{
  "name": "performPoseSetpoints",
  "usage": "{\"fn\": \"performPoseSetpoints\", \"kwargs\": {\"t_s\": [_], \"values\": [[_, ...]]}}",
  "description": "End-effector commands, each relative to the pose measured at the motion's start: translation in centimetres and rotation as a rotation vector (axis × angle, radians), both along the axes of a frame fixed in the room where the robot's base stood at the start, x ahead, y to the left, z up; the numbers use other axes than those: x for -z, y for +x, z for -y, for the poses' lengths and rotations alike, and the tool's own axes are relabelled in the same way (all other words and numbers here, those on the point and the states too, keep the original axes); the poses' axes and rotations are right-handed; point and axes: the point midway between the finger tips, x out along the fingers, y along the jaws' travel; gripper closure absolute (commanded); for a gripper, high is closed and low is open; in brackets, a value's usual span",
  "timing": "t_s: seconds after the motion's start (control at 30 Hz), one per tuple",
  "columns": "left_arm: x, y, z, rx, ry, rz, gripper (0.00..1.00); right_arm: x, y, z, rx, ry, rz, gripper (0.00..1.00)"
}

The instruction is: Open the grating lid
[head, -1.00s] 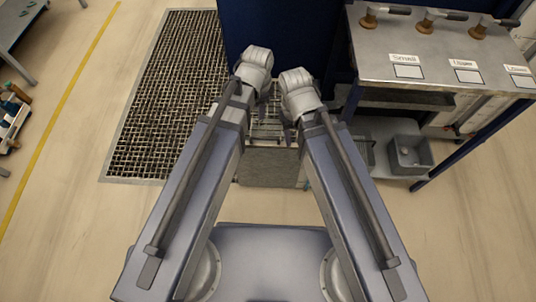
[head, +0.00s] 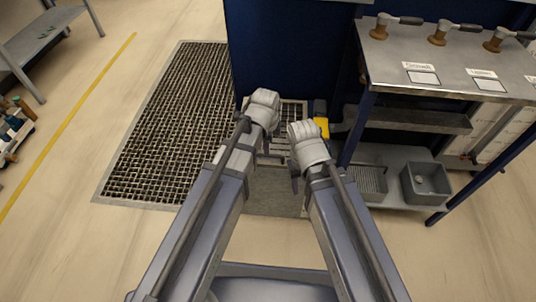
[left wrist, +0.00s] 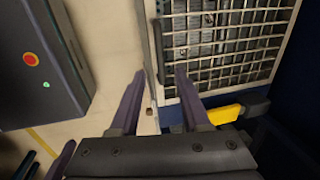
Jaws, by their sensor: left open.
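The grating lid (head: 291,113) shows as a small metal grid between my two wrists in the head view, beside the blue panel. In the left wrist view the grating lid (left wrist: 228,45) fills the upper right, with a pale frame around its bars. It looks closed. My left gripper (left wrist: 158,76) is open; its two fingers point at the lid's left frame edge, which shows between the fingertips. I cannot tell whether they touch it. In the head view my left gripper (head: 270,150) is small and partly hidden. My right gripper (head: 295,180) hangs to its right, its jaws unclear.
A yellow part (head: 322,127) sits just right of the lid. A large floor grating (head: 172,120) lies to the left. A metal bench (head: 450,65) with several handled tools stands at right, with a grey bin (head: 426,184) on its lower shelf.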

Motion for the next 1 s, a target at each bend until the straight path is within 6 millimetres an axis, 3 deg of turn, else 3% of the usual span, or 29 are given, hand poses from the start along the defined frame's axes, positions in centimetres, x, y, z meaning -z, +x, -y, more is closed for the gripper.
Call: {"fn": "performPoseSetpoints", "kwargs": {"t_s": [0.5,0.9,1.0], "values": [[6.4,1.2,0.0,-0.001,0.000,0.000,0.53,6.3,0.1,0.1,-0.005,-0.006,0.003,0.50],[6.9,1.3,0.0,-0.001,0.000,0.000,0.53,6.9,0.1,0.1,-0.007,-0.004,0.003,0.50],[6.9,1.3,0.0,-0.001,0.000,0.000,0.62,6.9,0.1,0.1,-0.007,-0.004,0.003,0.50]]}}
